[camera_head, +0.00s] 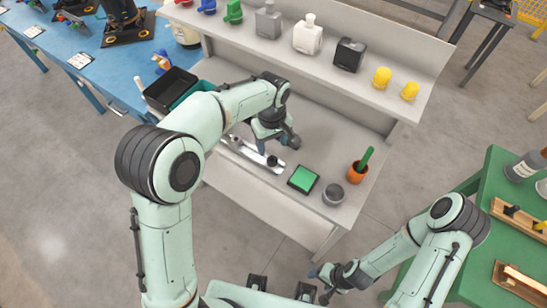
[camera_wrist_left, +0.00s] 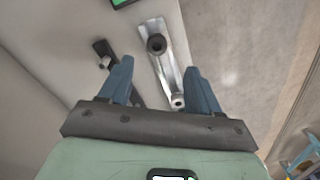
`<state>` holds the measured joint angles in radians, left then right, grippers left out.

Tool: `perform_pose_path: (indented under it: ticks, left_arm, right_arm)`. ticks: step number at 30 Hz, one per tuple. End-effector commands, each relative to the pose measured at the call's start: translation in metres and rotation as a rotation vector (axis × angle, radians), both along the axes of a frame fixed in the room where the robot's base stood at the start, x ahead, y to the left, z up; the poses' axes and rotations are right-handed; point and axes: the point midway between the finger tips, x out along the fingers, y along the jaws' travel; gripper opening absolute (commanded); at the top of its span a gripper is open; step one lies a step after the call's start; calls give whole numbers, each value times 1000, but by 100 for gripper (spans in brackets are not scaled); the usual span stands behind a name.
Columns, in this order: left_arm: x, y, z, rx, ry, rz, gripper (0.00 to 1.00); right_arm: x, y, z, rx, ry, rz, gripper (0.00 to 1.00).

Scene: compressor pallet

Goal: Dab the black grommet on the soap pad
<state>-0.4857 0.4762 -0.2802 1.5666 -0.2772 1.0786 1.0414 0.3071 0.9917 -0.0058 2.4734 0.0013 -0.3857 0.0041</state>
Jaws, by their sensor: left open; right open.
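The black grommet (camera_head: 272,160) appears as a dark ring on the far end of a silver metal bracket (camera_head: 250,153) lying on the grey bench; it also shows in the left wrist view (camera_wrist_left: 156,43). The green soap pad (camera_head: 303,179), in a black frame, lies just to the right of the bracket; its edge shows at the top of the left wrist view (camera_wrist_left: 124,2). My left gripper (camera_head: 277,147) is open above the bracket, its blue fingers apart (camera_wrist_left: 158,66) with nothing between them gripped. My right gripper (camera_head: 319,286) is open and empty, low in front of the bench.
A grey round container (camera_head: 333,194) and an orange pot (camera_head: 357,172) with a green stick stand right of the pad. A shelf (camera_head: 330,75) with bottles and yellow knobs runs behind. A black bin (camera_head: 170,88) is at left. A small black part (camera_wrist_left: 103,50) lies beside the bracket.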

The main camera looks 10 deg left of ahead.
Motion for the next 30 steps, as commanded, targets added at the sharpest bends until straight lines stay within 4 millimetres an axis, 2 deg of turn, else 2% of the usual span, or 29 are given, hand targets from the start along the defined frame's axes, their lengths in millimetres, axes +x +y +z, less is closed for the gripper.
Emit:
perform_pose_path:
  ticks: [1,4,13,21,30]
  left_arm:
    - [-1,0,-13,1,5,0,63]
    - [-1,0,-30,1,5,0,63]
    - [0,-1,-54,1,3,-1,63]
    - [1,-4,-91,1,2,0,63]
    - [2,-5,-96,-1,-1,-1,63]
  right_arm:
    - [-2,0,-3,0,2,0,65]
    - [-3,0,-4,0,4,-1,65]
    - [-3,0,-4,0,3,0,65]
    - [-2,0,-3,0,2,0,65]
    - [-2,0,-3,0,2,0,65]
